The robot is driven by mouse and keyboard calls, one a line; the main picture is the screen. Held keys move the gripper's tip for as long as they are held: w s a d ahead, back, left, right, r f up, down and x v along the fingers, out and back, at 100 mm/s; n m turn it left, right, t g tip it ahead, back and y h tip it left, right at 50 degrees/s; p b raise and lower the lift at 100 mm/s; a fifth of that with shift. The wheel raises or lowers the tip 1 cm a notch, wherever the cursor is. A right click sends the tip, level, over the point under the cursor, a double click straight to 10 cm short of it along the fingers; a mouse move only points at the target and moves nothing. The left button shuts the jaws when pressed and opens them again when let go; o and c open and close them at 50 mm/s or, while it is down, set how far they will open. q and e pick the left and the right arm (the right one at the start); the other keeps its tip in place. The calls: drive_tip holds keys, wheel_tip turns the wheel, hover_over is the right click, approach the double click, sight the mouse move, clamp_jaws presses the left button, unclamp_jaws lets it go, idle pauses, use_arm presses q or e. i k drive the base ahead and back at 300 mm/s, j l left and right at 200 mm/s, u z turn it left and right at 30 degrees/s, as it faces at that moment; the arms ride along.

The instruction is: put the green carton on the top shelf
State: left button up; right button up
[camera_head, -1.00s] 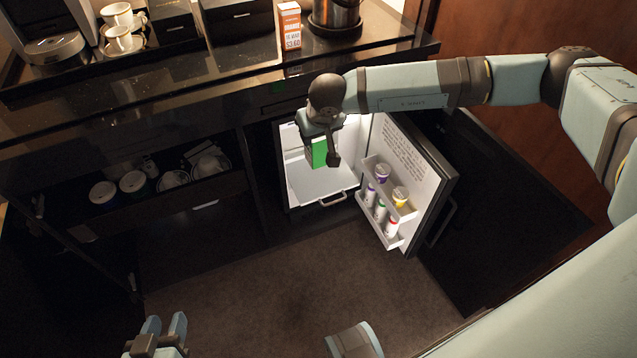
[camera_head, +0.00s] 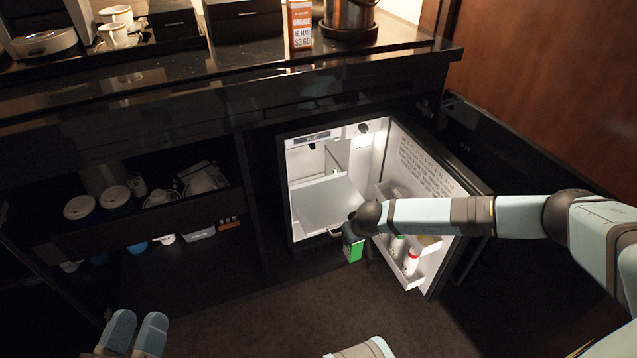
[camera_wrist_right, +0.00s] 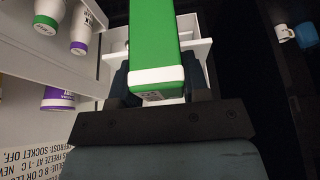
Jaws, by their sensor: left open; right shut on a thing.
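The green carton (camera_head: 352,250) is held by my right gripper (camera_head: 352,232) low in front of the open minibar fridge. In the right wrist view the carton (camera_wrist_right: 155,42) is green with a white end and sits between the two fingers of my right gripper (camera_wrist_right: 158,85). The fridge (camera_head: 322,203) is lit inside, with a white shelf surface partway down and an upper compartment above it. My left gripper (camera_head: 136,335) is open and empty at the bottom left, well away from the carton.
The fridge door (camera_head: 425,165) stands open to the right; its racks hold bottles (camera_head: 411,262) and cups, close to my right arm. An orange carton (camera_head: 300,25) stands on the counter (camera_head: 240,75). An open cabinet with dishes (camera_head: 160,198) is at left. The floor is clear.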

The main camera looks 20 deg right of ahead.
sight(316, 195)
drive_tip(key=i+j+z, duration=0.15)
drive_tip(key=i, duration=0.9)
